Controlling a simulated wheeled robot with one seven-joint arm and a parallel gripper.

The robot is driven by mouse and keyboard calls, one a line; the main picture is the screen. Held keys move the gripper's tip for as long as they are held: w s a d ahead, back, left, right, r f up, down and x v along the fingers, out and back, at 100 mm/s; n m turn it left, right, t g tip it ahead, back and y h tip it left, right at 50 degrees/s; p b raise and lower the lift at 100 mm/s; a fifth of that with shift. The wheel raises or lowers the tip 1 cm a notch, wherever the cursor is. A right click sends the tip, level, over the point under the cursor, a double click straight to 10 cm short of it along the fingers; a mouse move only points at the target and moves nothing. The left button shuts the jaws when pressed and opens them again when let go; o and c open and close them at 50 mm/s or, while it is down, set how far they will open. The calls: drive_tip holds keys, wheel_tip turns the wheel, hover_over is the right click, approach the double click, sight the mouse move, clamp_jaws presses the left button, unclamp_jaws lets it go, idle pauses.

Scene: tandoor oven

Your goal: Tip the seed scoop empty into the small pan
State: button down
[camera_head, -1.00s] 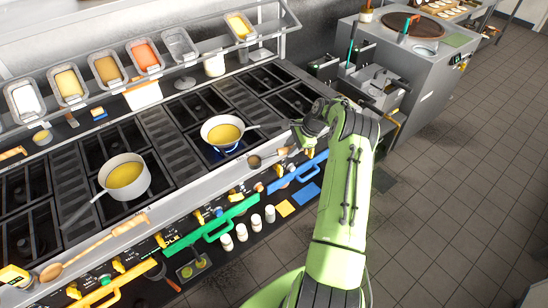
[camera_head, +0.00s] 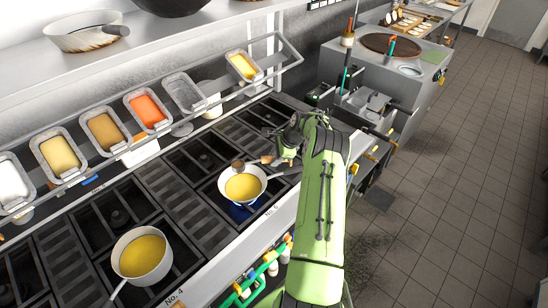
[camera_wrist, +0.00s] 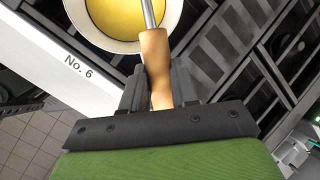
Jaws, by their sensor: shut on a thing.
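The seed scoop's small round bowl (camera_head: 237,166) shows in the head view over the far rim of the small white pan (camera_head: 262,179), which holds yellow liquid. My gripper (camera_head: 277,158) is to the pan's upper right, shut on the scoop's handle. In the wrist view, my gripper (camera_wrist: 158,82) clamps the wooden handle (camera_wrist: 154,55), and the metal shaft (camera_wrist: 148,12) reaches across the pan (camera_wrist: 112,45). The scoop's bowl is out of the wrist view. Its contents and exact tilt are too small to tell.
A larger white pot (camera_head: 138,280) with yellow liquid stands on the stove at lower left. A row of ingredient trays (camera_head: 187,92) hangs behind the burners. The pan's handle (camera_head: 284,173) points right, below my gripper. The burners at the back right look clear.

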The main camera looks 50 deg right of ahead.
drive_tip(key=shift+s+d, duration=0.3)
drive_tip(key=shift+s, duration=0.25)
drive_tip(key=shift+d+f+t, duration=0.1)
drive_tip(key=shift+f+t, duration=0.05)
drive_tip(key=shift+t, duration=0.25)
drive_tip(key=shift+w+f+t+h+b, duration=0.3)
drive_tip(key=shift+w+f+h+b, duration=0.1)
drive_tip(key=shift+b, duration=0.15)
drive_tip(key=shift+w+f+n+b, duration=0.1)
drive_tip(key=shift+f+n+b, duration=0.2)
drive_tip(key=shift+b, duration=0.15)
drive_tip(key=shift+s+r+t+h+b, duration=0.1)
drive_tip(key=shift+s+t+h+b, duration=0.1)
drive_tip(key=shift+t+h+b, duration=0.6)
drive_tip(key=shift+s+t+b, duration=0.1)
drive_tip(key=shift+t+b, duration=0.3)
drive_tip(key=shift+b, duration=0.3)
drive_tip(key=shift+s+a+n+t+h+b, duration=0.2)
drive_tip(key=shift+n+t+h+b, duration=0.3)
drive_tip(key=shift+b, duration=1.15)
drive_tip(key=shift+s+a+f+n+t+h+b, duration=0.15)
drive_tip(key=shift+t+h+b, duration=0.55)
drive_tip(key=shift+b, duration=2)
drive_tip(key=shift+s+a+f+n+t+h+b, duration=0.1)
drive_tip(key=shift+s+a+n+t+h+b, duration=0.15)
drive_tip(key=shift+t+b, duration=1.65)
